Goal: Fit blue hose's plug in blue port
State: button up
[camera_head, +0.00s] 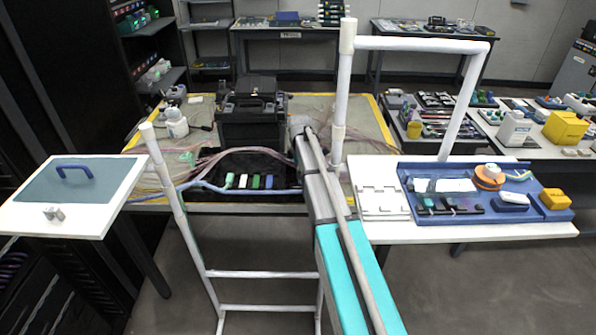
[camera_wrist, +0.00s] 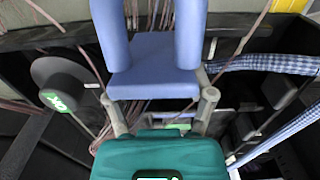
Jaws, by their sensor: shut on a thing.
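In the wrist view my gripper (camera_wrist: 162,105) has its two grey fingers on either side of a blue block (camera_wrist: 152,80), apparently the blue hose's plug. Two thick blue uprights rise from this block. My gripper looks shut on it. A braided blue and white hose (camera_wrist: 265,64) runs at the right of this view; its join to the block is not visible. In the head view a light blue hose (camera_head: 222,189) runs into the black tray (camera_head: 258,157). A small blue piece (camera_head: 269,182) stands in the tray's row of coloured pieces; I cannot confirm it is the blue port.
A black case (camera_head: 250,122) stands behind the tray on the yellow-edged table (camera_head: 352,110). Thin pink cables (camera_head: 190,168) lie around the tray. A white panel with a blue handle (camera_head: 74,170) is at left. A blue tool tray (camera_head: 540,212) is at right.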

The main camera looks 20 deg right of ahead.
jog(key=shift+f+b, duration=0.45)
jog(key=shift+f, duration=0.05)
dwell(0.5)
jog(key=o, duration=0.9)
jog(key=shift+c, duration=0.2)
jog(key=shift+a+r, duration=0.1)
jog(key=shift+r, duration=0.15)
